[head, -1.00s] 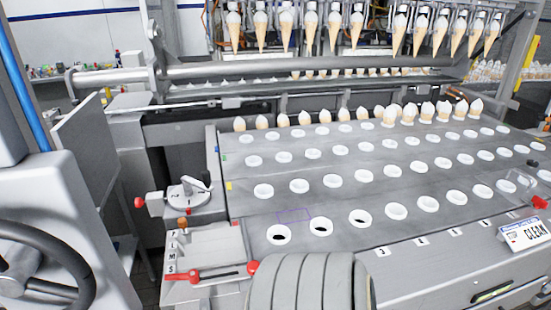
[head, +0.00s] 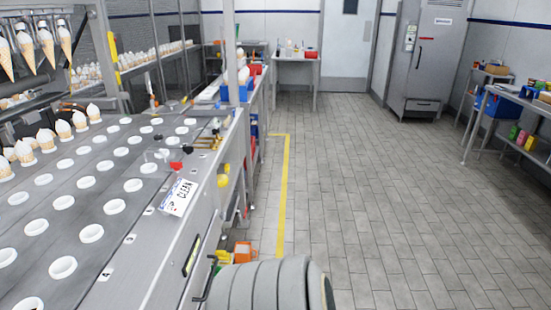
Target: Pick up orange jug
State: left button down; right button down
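A small orange object (head: 244,252), which looks like the orange jug, sits low beside the machine's right side, just above the grey ribbed part of my own body at the bottom of the head view. Its lower part is hidden and it is too small to make out fully. Neither of my grippers is in view.
The cone machine (head: 150,235) with its rows of white-rimmed holes fills the left. A yellow floor line (head: 282,190) runs along it. The tiled floor (head: 400,210) is open to the right. A side table (head: 520,100) with a blue bin (head: 497,104) stands at far right.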

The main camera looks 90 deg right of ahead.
aim_at(243, 250)
jog(key=z, duration=2.35)
